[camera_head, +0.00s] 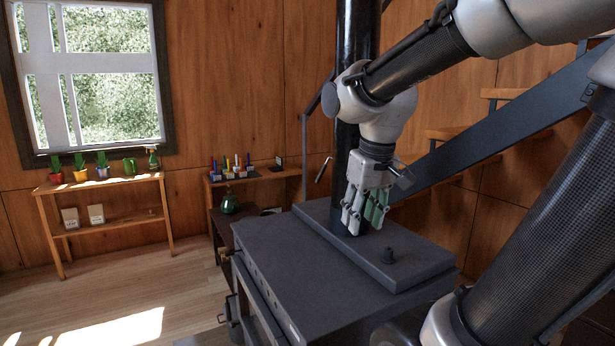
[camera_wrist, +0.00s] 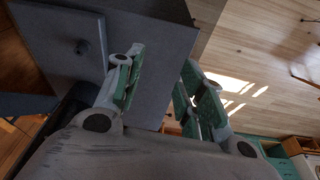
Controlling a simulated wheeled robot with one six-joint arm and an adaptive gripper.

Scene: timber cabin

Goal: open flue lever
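A short dark rod (camera_head: 323,170), which looks like the flue lever, sticks out at a tilt to the left of the black flue pipe (camera_head: 357,40). The pipe rises from the back of the dark stove (camera_head: 310,275). My gripper (camera_head: 365,218) points down above the stove's raised top plate, to the right of and lower than the rod. In the wrist view, my gripper (camera_wrist: 162,60) has its green-padded fingers apart with nothing between them. My arm and gripper hide part of the pipe. I cannot make out the lever in the wrist view.
A shelf with plants (camera_head: 105,184) and a small bench (camera_head: 255,176) stand along the wall. The floor at left is clear.

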